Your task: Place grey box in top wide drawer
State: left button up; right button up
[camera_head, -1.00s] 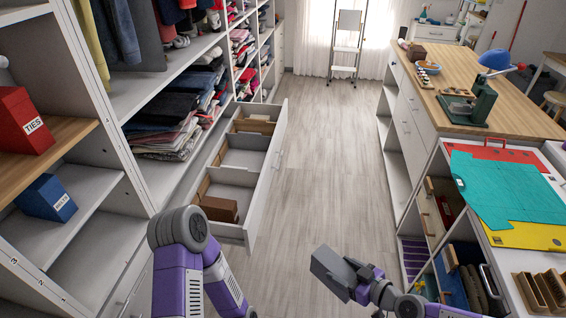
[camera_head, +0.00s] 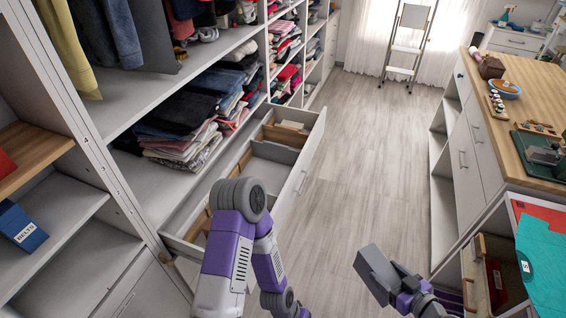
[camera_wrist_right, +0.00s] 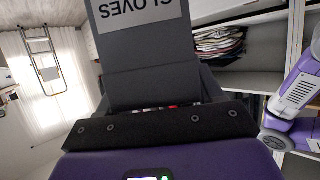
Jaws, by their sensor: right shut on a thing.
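The grey box (camera_head: 376,272) is in my right gripper (camera_head: 400,290), above the floor at the lower right of the head view and clear of the drawer. In the right wrist view the box (camera_wrist_right: 140,60) has a label reading GLOVES, upside down. My right gripper is shut on it. The wide drawer (camera_head: 303,175) is pulled open at left-centre, to the left of the box. It has dividers, brown boxes inside and an empty-looking middle section. My left arm covers its near end. My left gripper is not visible.
Shelves with folded clothes (camera_head: 190,115) rise above the drawer. A blue BELTS box (camera_head: 20,226) sits on a left shelf. A wooden-topped counter (camera_head: 510,110) stands at the right. The floor aisle (camera_head: 360,160) is clear, with a step ladder (camera_head: 408,45) at the far end.

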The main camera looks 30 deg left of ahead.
aim_at(267, 178)
jog(key=i, duration=3.15)
jog(key=u, duration=4.25)
jog(key=i, duration=0.5)
jog(key=u, duration=0.05)
